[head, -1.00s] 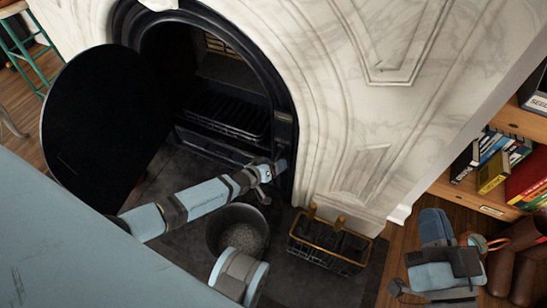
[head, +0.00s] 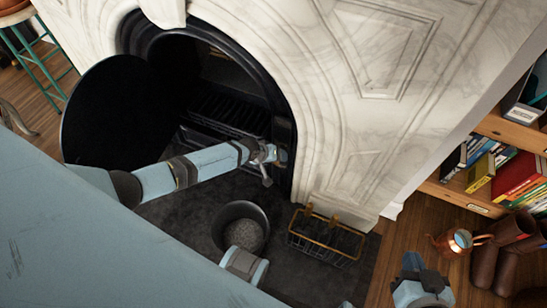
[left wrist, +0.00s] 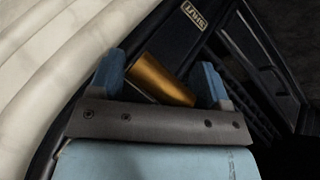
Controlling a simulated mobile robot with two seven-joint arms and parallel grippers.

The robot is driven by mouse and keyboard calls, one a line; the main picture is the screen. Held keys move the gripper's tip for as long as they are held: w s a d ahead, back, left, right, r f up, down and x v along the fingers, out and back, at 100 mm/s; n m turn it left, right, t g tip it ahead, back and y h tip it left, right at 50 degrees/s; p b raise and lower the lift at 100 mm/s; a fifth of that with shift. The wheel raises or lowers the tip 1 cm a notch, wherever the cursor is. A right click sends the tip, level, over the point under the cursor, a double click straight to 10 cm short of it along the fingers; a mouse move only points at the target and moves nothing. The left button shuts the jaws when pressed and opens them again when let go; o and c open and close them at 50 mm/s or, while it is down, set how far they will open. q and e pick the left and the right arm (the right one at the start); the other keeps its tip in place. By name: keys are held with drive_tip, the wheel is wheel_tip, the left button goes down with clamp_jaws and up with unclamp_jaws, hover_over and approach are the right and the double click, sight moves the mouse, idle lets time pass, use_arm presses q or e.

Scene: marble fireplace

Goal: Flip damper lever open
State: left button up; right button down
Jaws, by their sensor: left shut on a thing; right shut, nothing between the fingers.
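The damper lever (left wrist: 160,80) is a brass-coloured bar on the dark fireplace surround. It lies slanted between the two blue fingers of my left gripper (left wrist: 160,80), which is shut on it. A small plate reading "SHUT" (left wrist: 194,13) sits above it in the left wrist view. In the head view my left gripper (head: 277,156) is at the right side of the black arched surround (head: 283,112), and the lever is mostly hidden there. My right gripper (head: 412,264) is shut and empty over the wooden floor at the lower right.
A round black panel (head: 105,115) stands left of the firebox. A bucket of ash (head: 241,235) and a wire basket with brass handles (head: 325,241) stand on the hearth. A copper pot (head: 455,242), brown boots (head: 490,262) and a bookshelf (head: 475,200) are at the right.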

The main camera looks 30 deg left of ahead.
use_arm(q)
drive_tip(key=shift+w+r, duration=0.1)
drive_tip(key=shift+r, duration=0.15)
drive_tip(key=shift+w+r, duration=0.15)
use_arm(e)
drive_tip(key=shift+s+d+f, duration=0.1)
drive_tip(key=shift+f, duration=0.05)
use_arm(q)
drive_tip(key=shift+w+r, duration=0.1)
drive_tip(key=shift+r, duration=0.05)
drive_tip(key=o, duration=1.3)
drive_tip(key=shift+c, duration=0.2)
drive_tip(key=shift+p, duration=0.3)
drive_tip(key=shift+s+a+r, duration=0.15)
drive_tip(key=shift+s+r, duration=0.1)
drive_tip(key=shift+s, duration=0.05)
drive_tip(key=p+v, duration=0.5)
drive_tip(key=v, duration=0.8)
use_arm(e)
drive_tip(key=shift+s+d+r+g+h, duration=0.25)
drive_tip(key=shift+d+g+h, duration=0.15)
drive_tip(key=shift+d+g, duration=0.1)
